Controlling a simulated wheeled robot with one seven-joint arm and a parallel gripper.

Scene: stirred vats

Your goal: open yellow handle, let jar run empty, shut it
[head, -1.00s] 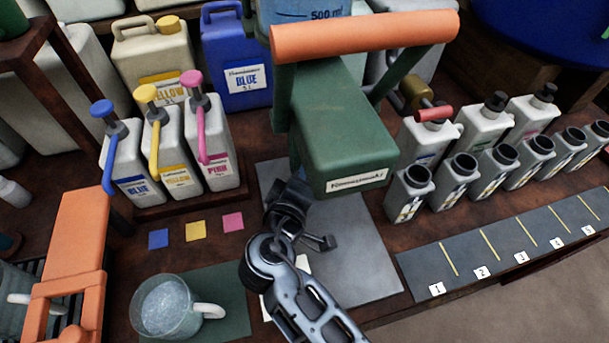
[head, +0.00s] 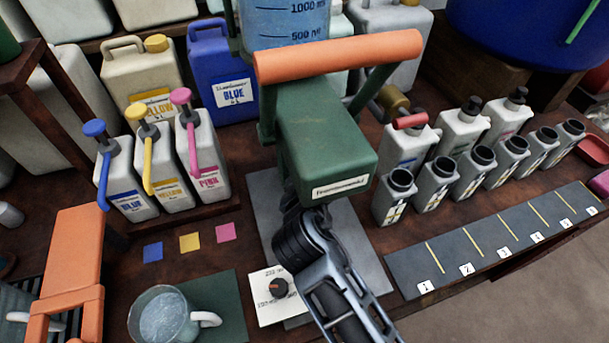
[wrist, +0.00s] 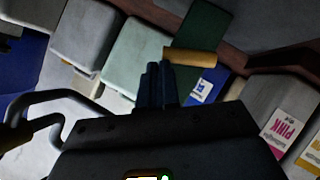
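The clear jar (head: 285,25) stands on top of the green machine (head: 325,140), with bluish liquid at its 500 and 1000 ml marks; its top is cut off. A brass-yellow cylindrical handle (head: 393,100) shows right of the green machine. What looks like the same handle (wrist: 190,57) lies crosswise just beyond my fingertips in the wrist view. My gripper (wrist: 159,68) has its two dark fingers together, with nothing visible between them. Whether they touch the handle I cannot tell. In the head view my arm reaches up to the green machine, and my fingers are hidden.
A thick orange bar (head: 338,56) spans the machine's front. A white dial card (head: 277,292) lies beside my arm. A glass mug (head: 163,314) stands on a green mat at lower left. Blue, yellow and pink pump bottles stand left; several grey bottles (head: 435,183) stand right.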

